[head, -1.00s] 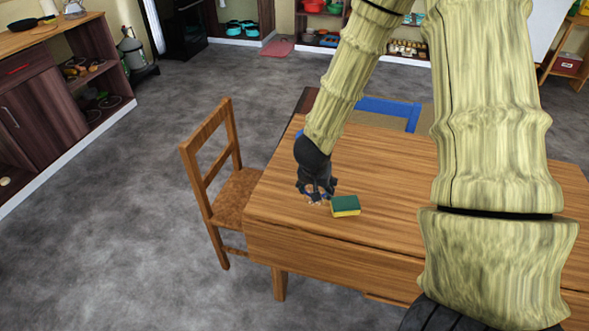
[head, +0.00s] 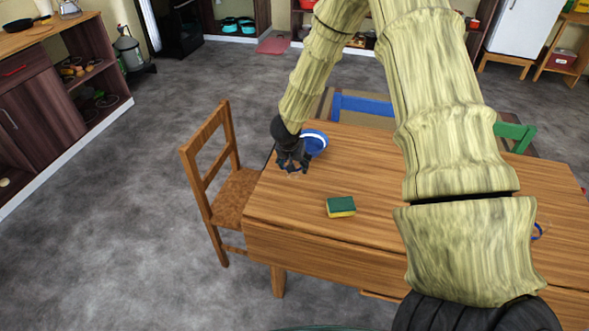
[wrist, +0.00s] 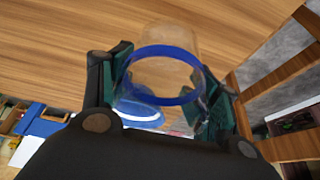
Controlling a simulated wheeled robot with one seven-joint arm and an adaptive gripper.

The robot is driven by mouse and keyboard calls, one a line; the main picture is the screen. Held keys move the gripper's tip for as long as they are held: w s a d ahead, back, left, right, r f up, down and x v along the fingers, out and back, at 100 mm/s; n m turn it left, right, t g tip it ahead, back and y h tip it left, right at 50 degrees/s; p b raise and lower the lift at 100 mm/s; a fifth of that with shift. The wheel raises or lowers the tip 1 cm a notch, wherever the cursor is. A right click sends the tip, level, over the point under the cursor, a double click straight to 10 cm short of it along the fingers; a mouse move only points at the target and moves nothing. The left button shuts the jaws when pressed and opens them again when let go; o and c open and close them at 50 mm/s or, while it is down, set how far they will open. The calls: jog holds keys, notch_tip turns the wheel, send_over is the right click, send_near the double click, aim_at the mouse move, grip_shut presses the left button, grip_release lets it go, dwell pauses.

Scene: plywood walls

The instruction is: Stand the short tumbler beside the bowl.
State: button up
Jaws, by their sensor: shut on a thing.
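The short tumbler (wrist: 165,75) is clear with a blue band and shows between the fingers in the wrist view. My gripper (head: 292,167) is shut on it, near the table's left end. In the head view the fingers hide most of the tumbler. I cannot tell whether it touches the table. The bowl (head: 315,142), blue with white, stands on the table just right of and behind my gripper. My wrist partly covers it. In the wrist view the bowl (wrist: 138,110) shows partly behind the tumbler and gripper.
A green and yellow sponge (head: 341,207) lies on the wooden table (head: 300,215), in front and to the right. A wooden chair (head: 212,160) stands close at the left edge. A blue curved thing (head: 537,232) shows at right, partly behind my arm. Table around the sponge is clear.

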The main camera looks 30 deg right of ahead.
notch_tip(320, 180, down, 4)
jog(key=shift+r, duration=0.25)
jog(key=shift+s, duration=0.1)
jog(key=shift+r, duration=0.1)
jog(key=o, duration=1.2)
jog(key=shift+a+r, duration=0.2)
jog(key=shift+r, duration=0.4)
jog(key=v, duration=1)
jog(key=shift+s+a+r, duration=0.1)
jog(key=shift+s+r, duration=0.1)
jog(key=shift+r, duration=0.15)
